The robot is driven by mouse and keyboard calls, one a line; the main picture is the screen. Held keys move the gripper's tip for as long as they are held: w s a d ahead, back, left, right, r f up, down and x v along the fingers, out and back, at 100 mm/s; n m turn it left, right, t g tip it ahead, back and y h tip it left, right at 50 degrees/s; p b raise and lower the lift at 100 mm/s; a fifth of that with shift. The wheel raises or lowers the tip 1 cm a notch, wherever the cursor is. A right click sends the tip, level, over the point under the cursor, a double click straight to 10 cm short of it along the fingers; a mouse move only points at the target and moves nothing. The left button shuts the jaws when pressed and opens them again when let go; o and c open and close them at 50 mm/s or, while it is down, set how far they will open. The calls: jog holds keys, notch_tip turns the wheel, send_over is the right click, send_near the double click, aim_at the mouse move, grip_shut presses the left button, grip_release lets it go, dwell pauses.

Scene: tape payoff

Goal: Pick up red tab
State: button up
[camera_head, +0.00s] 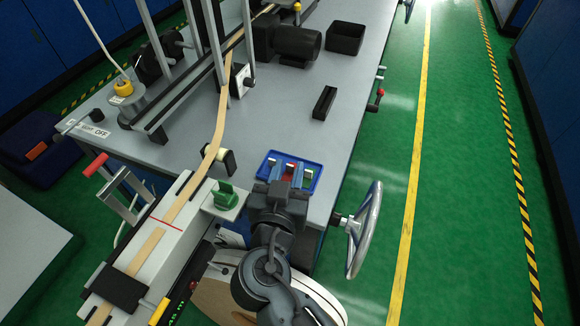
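A blue tray (316,166) lies on the near right corner of the grey bench. Small coloured pieces sit in it, and the red tab (289,177) shows near the middle, partly hidden. My gripper (287,177) is at the tray, with its dark fingers reaching over the near rim around the red tab. The view is too small and too blocked to tell whether the fingers touch or grip the tab. A green piece (309,175) shows in the tray just right of my gripper.
A tape strip (222,105) runs along the bench to a white splice station (175,240) with a red line. A green-knobbed fixture (226,195) stands close left of my gripper. A handwheel (364,230) juts out at right. A black block (324,103) and bin (345,38) lie farther back.

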grip_shut()
dwell(0.8)
